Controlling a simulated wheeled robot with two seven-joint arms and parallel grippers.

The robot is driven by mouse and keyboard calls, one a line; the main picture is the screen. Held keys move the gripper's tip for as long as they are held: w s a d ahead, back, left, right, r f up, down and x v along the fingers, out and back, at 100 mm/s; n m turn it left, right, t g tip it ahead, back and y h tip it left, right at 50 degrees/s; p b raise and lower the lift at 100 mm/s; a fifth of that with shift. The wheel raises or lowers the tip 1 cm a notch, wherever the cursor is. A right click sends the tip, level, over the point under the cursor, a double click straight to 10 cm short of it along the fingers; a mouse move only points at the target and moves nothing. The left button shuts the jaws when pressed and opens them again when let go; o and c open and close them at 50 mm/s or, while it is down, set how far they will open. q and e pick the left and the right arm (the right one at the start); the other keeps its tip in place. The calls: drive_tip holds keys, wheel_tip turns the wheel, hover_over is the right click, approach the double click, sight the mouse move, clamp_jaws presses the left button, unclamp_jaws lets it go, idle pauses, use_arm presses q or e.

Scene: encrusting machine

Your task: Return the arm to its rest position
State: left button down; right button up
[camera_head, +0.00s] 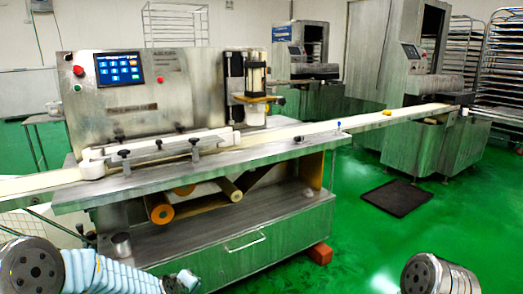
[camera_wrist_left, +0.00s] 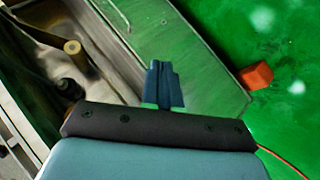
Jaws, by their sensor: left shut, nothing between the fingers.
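My left gripper (camera_wrist_left: 164,72) shows in the left wrist view with its two dark blue fingers together and nothing between them. Beyond the fingertips are the machine's grey lower panel and the green floor; the fingers appear apart from both. In the head view my left arm (camera_head: 105,274) comes in at the bottom left, low in front of the machine. The left fingers cannot be made out clearly there. A metal end of my right arm (camera_head: 437,275) shows at the bottom right; the right gripper is out of view.
The encrusting machine (camera_head: 175,90) with its touchscreen (camera_head: 119,69) and long conveyor belt (camera_head: 300,130) stands ahead. An orange-red block (camera_head: 320,253) is at its foot, also in the left wrist view (camera_wrist_left: 257,77). A dark mat (camera_head: 396,197) lies on clear green floor.

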use_arm(q)
drive_tip(key=s+d+f+m+g, duration=0.3)
drive_tip(key=s+f, duration=0.4)
drive_tip(key=s, duration=0.3)
drive_tip(key=s+d+f+m+g+h, duration=0.1)
drive_tip(key=s+d+f+m+g, duration=0.2)
drive_tip(key=s+f, duration=0.3)
drive_tip(key=s+d+f+m+g+h, duration=0.1)
drive_tip(key=s+f, duration=0.6)
drive_tip(key=s, duration=0.7)
drive_tip(key=d+m+g, duration=0.1)
drive_tip(key=d+g, duration=0.1)
drive_tip(key=shift+d+f+m, duration=0.3)
drive_tip(key=shift+f+m, duration=0.05)
drive_tip(key=shift+m, duration=0.05)
